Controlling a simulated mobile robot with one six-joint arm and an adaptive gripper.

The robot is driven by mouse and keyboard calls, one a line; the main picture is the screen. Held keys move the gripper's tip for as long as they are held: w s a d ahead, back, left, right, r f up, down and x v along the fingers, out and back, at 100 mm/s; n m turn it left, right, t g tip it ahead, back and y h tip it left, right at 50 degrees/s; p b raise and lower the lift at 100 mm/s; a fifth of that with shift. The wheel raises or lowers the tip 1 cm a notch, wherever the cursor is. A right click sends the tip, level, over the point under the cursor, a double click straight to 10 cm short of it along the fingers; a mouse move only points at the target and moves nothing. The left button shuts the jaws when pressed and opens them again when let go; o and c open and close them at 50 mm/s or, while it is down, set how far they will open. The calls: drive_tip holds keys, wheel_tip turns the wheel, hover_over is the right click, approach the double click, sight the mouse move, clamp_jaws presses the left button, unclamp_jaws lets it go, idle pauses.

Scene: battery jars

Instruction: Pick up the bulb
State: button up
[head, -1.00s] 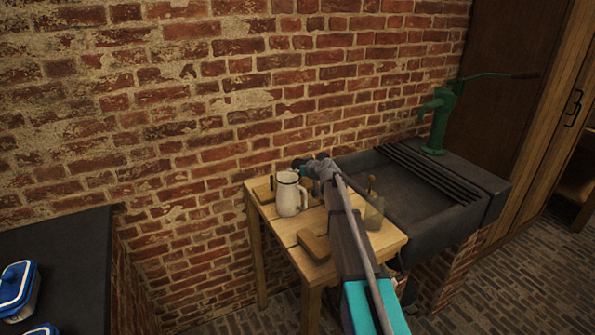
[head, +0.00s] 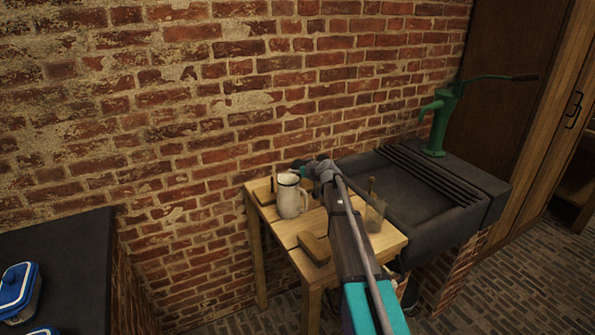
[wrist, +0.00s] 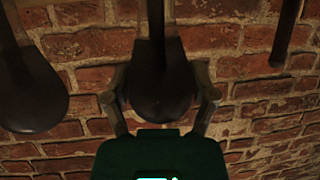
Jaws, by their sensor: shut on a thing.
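In the wrist view a dark, rounded bulb (wrist: 162,88) with a narrow neck reaching up sits between the two fingers of my gripper (wrist: 161,70). The fingers are shut on its sides. A second dark rounded shape (wrist: 33,95) with a narrow neck is at the left, apart from the fingers. In the head view my gripper (head: 316,168) is behind and right of the mug, above the small table. The bulb cannot be made out there.
A dark sink (head: 410,190) with a green pump (head: 440,120) is at the right. The brick wall (head: 250,90) is close behind. A dark rod (wrist: 286,32) shows in the wrist view.

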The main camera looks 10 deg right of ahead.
drive_tip(key=shift+r+p, duration=4.75)
drive_tip(key=shift+r, duration=0.15)
